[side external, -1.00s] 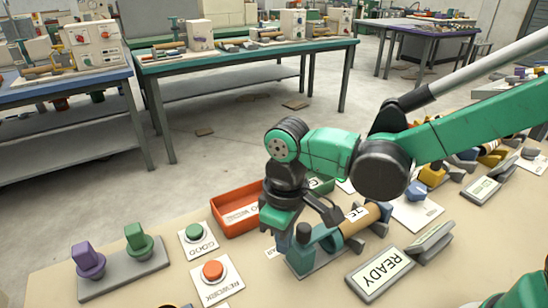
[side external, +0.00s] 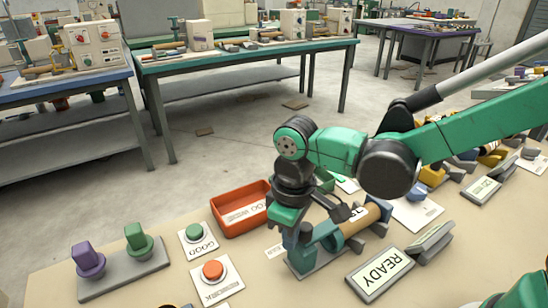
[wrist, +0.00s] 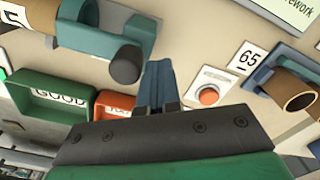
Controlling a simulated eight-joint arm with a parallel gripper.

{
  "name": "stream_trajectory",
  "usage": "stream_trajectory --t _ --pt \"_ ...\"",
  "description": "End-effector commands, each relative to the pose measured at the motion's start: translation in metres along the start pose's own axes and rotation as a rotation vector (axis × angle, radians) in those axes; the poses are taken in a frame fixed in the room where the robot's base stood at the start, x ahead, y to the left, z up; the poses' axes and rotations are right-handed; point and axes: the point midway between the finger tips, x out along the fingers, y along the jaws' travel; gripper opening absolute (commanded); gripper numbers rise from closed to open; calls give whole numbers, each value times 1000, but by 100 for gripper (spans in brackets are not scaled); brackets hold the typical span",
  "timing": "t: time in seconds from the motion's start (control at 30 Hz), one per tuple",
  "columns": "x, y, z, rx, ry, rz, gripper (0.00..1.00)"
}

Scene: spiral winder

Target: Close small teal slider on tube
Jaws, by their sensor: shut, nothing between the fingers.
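The tan tube (side external: 358,222) lies on a small grey-based fixture in the side view, with a teal piece (side external: 327,236) around its near end. A teal post with a dark top (side external: 305,238) stands at the fixture's left end. In the wrist view a teal part (wrist: 95,38) and a dark round knob (wrist: 125,66) show at upper left, just left of my fingers. My gripper (side external: 291,240) is shut and empty, pointing down close beside the post; it also shows in the wrist view (wrist: 157,75). I cannot tell whether the fingers touch the teal parts.
A red bin (side external: 219,223) stands behind left, a green bin (wrist: 60,92) beside it. Purple (side external: 87,260) and green (side external: 138,240) knobs stand farther left. A READY sign (side external: 380,275) lies in front right.

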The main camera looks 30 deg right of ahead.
Motion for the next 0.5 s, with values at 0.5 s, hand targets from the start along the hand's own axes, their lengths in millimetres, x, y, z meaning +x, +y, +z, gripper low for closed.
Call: stream_trajectory --t 0.5 --pt "0 9 6 1 0 1 0"
